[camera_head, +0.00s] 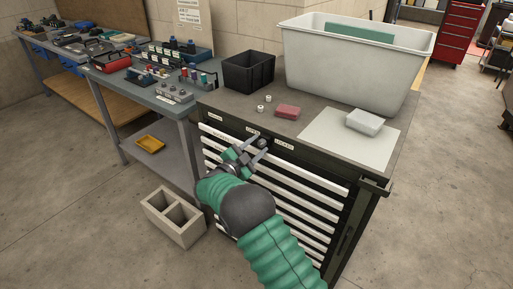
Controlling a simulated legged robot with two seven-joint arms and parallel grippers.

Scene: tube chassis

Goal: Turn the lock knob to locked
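The lock knob (262,143) is a small grey knob on the dark front rail of a tool cabinet (375,187), just under its top edge. Small white labels sit beside it; the one to its right (284,145) seems to read LOCKED. My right gripper (256,146) reaches up from below, with its two grey fingers spread and their tips close to the knob, one on either side. I cannot tell whether they touch it. The knob's pointing direction is too small to tell. My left gripper is not in view.
The cabinet top holds a black bin (249,72), a large grey tub (350,68), a red block (288,112) and a pale box (364,122) on a white sheet. White drawer handles lie below the knob. A concrete block (172,217) stands on the floor at left.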

